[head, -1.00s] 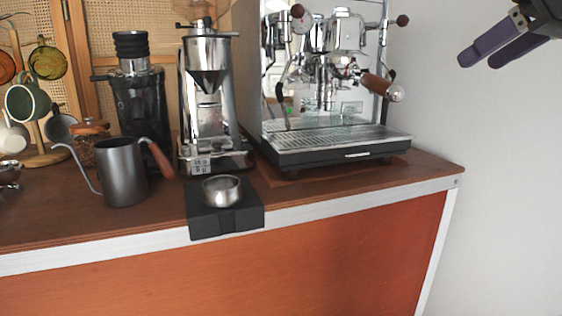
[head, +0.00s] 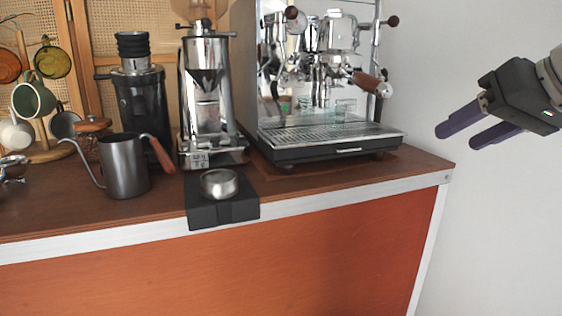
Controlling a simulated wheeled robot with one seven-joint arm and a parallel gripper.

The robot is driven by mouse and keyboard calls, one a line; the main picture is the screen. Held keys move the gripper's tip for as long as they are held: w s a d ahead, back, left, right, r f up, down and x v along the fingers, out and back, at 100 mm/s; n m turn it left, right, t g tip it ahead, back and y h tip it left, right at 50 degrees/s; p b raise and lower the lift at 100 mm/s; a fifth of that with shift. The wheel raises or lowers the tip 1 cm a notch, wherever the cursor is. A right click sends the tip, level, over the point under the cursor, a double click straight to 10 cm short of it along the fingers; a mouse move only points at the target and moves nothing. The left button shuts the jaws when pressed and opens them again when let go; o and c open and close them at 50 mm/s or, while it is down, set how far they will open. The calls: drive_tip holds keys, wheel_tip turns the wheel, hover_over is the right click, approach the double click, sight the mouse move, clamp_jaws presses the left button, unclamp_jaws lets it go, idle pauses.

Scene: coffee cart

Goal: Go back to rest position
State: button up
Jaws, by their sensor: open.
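My gripper (head: 459,132) is at the right of the head view, in front of the white wall and to the right of the coffee cart (head: 290,255). Its two purple fingers point left and are apart, with nothing between them. It touches nothing. The espresso machine (head: 322,85) stands on the cart to the left of my gripper, with a wood-handled portafilter (head: 371,84) at its front.
A black block with a metal cup (head: 219,183) sits at the cart's front edge. A grey kettle (head: 124,165), a grinder (head: 207,90), a black grinder (head: 140,105) and a mug rack (head: 50,140) stand left. Space right of the cart is clear.

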drive_tip(key=s+a+f+g+h, duration=0.1)
drive_tip(key=s+a+f, duration=0.2)
drive_tip(key=f, duration=0.8)
drive_tip(key=s+a+f+g+h, duration=0.1)
drive_tip(key=s+a+f, duration=0.2)
drive_tip(key=f, duration=0.8)
drive_tip(key=s+a+f+g+h, duration=0.1)
drive_tip(key=s+a+f+h, duration=0.1)
drive_tip(key=f, duration=0.9)
drive_tip(key=shift+s+a+f+m, duration=0.35)
drive_tip(key=shift+s+a, duration=0.5)
drive_tip(key=shift+a, duration=0.3)
drive_tip(key=shift+d, duration=0.1)
